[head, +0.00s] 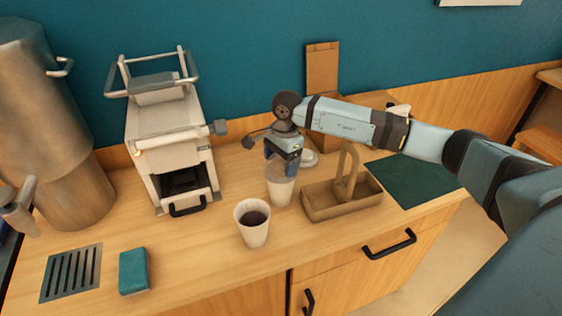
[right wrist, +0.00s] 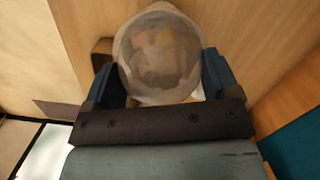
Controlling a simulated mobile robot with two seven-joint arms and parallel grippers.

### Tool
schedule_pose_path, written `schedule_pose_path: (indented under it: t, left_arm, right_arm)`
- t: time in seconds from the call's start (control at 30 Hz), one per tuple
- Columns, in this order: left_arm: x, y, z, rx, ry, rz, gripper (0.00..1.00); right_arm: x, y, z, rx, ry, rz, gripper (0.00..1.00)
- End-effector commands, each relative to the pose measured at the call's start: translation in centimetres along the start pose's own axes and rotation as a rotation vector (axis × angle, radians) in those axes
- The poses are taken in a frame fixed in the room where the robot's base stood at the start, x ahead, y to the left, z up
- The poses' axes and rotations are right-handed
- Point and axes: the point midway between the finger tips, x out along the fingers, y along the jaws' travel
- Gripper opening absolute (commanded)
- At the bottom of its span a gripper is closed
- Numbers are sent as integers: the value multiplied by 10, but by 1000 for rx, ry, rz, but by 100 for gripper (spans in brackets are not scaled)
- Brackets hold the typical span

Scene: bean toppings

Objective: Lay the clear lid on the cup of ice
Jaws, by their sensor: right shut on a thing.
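My right gripper (head: 283,160) comes in from the right and points down over the cup of ice (head: 281,190), a pale cup near the counter's middle. In the right wrist view the gripper (right wrist: 160,80) is shut on the round clear lid (right wrist: 158,55), with one finger at each side of it. Pale brownish chunks show through the lid. In the head view the lid (head: 279,170) is a faint clear shape at the cup's mouth, below the fingers. I cannot tell whether it touches the rim. My left gripper is not in view.
A white cup of dark liquid (head: 252,224) stands just in front, left of the ice cup. A wooden caddy with a handle (head: 343,205) is close on the right. A white machine (head: 170,140) stands left. A teal sponge (head: 134,271) lies front left.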

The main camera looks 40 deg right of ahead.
Motion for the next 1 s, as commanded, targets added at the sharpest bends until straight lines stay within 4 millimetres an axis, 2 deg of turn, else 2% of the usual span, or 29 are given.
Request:
schedule_pose_path:
  t: [1.0]
  left_arm:
    - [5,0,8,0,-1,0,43]
  right_arm:
    - [6,0,-1,0,0,1,60]
